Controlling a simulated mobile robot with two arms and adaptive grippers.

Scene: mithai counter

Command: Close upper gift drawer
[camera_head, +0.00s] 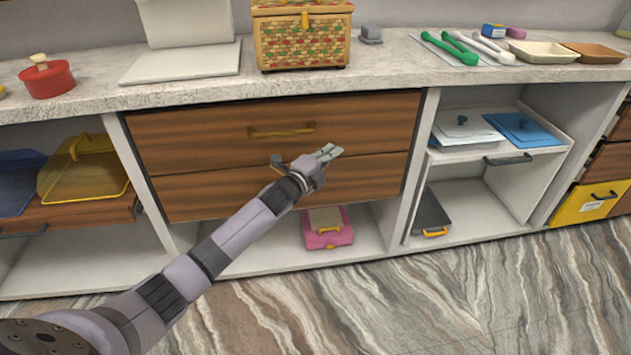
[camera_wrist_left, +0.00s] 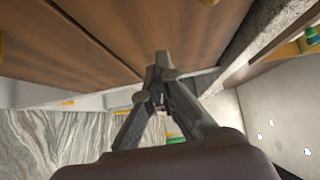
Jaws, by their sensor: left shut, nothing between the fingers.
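The upper wooden drawer (camera_head: 370,117) is in the middle of the counter front, with a gold bar handle (camera_head: 281,132). Its front looks about level with the cabinet frame; I cannot tell whether a small gap is left. The lower drawer (camera_head: 215,191) is right below it, its handle partly hidden by my arm. My left gripper (camera_head: 329,153) is shut and empty, in front of the seam between the two drawers, right of the handles. In the left wrist view the shut fingertips (camera_wrist_left: 165,64) are close to the brown drawer fronts (camera_wrist_left: 150,28); contact cannot be told. My right gripper is out of view.
Above is the stone countertop (camera_head: 385,70) with a woven basket (camera_head: 302,35) and a red pot (camera_head: 47,77). A pulled-out white tray (camera_head: 540,172) is at right, a wooden tray with yellow and blue items at left. A pink box (camera_head: 327,235) sits below the drawers.

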